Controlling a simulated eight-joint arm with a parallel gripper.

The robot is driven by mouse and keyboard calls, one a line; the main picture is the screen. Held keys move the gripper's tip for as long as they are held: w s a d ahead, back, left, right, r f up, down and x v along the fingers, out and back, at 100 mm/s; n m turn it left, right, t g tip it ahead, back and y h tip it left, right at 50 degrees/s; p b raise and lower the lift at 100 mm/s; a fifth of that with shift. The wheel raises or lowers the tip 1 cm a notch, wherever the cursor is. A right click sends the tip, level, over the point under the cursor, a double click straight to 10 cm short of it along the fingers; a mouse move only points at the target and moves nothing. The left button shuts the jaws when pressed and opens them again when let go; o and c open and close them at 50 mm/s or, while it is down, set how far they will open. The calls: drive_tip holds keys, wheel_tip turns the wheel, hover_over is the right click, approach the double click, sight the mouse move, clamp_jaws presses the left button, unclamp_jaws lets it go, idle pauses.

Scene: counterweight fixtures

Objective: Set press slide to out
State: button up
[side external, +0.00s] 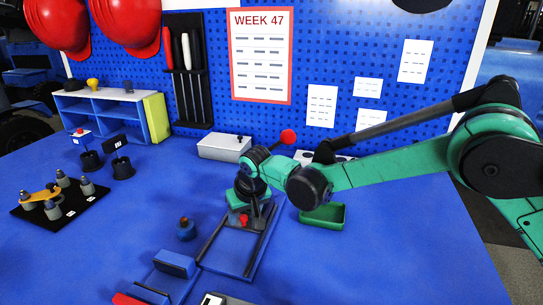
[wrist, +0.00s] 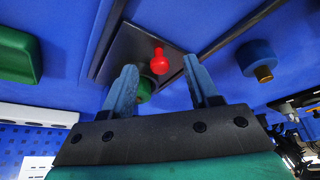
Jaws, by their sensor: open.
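The press slide is a dark plate (wrist: 135,45) with a red knob (wrist: 160,62) standing on it, set between two dark rails. In the side view the red knob (side external: 243,220) is near the far end of the rails (side external: 256,250), just below my gripper (side external: 254,208). In the wrist view my gripper (wrist: 160,68) is open, with its two blue-grey fingers spread. The red knob appears between and slightly beyond the fingertips, with no visible contact. A small green part (wrist: 144,91) is partly hidden behind the left finger.
A green tray (side external: 323,217) lies right of the slide. A blue round knob (side external: 186,230) stands left of it, with blue blocks (side external: 175,264) in front. A white box (side external: 224,147) and a red ball lever (side external: 288,137) are behind. A black fixture board (side external: 60,205) sits at far left.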

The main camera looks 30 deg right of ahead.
clamp_jaws()
idle(1.5)
